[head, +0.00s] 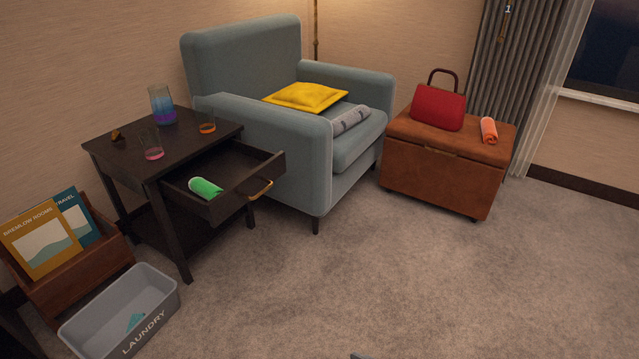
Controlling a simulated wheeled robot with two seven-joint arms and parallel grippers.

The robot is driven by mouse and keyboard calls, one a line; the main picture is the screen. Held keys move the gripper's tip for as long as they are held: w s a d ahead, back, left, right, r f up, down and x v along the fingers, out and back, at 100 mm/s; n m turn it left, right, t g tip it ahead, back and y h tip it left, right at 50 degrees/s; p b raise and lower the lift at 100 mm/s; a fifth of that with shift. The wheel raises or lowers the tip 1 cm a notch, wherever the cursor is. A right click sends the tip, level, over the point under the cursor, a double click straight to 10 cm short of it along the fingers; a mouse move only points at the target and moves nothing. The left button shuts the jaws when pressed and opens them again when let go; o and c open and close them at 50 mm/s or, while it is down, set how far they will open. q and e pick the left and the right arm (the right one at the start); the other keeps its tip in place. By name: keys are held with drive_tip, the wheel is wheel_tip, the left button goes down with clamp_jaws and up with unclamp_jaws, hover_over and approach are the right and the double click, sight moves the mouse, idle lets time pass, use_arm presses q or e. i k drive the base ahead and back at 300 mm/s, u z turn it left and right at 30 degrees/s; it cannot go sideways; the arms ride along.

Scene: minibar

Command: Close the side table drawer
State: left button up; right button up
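The dark wood side table (185,150) stands at the left, beside the armchair. Its drawer (228,197) is pulled out toward the right front, with a brass handle (260,188) on its front panel. A green rolled item (205,188) lies inside the drawer. On the tabletop are a blue-purple glass vessel (162,105), a glass with pink liquid (151,148) and a glass with orange liquid (207,125). Neither of my grippers is in view. A small dark shape at the bottom edge of the head view is too cut off to identify.
A grey laundry bin (165,312) and a wooden magazine holder (60,290) stand left of the table. The blue-grey armchair (245,60) is behind the drawer. A brown leather ottoman (440,175) with a red bag (438,108) is at right. The carpet in front is clear.

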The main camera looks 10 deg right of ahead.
sight(245, 172)
drive_tip(key=z, duration=0.3)
drive_tip(key=k, duration=0.25)
drive_tip(key=u, duration=0.95)
drive_tip(key=i, duration=1.2)
drive_tip(key=z, duration=0.45)
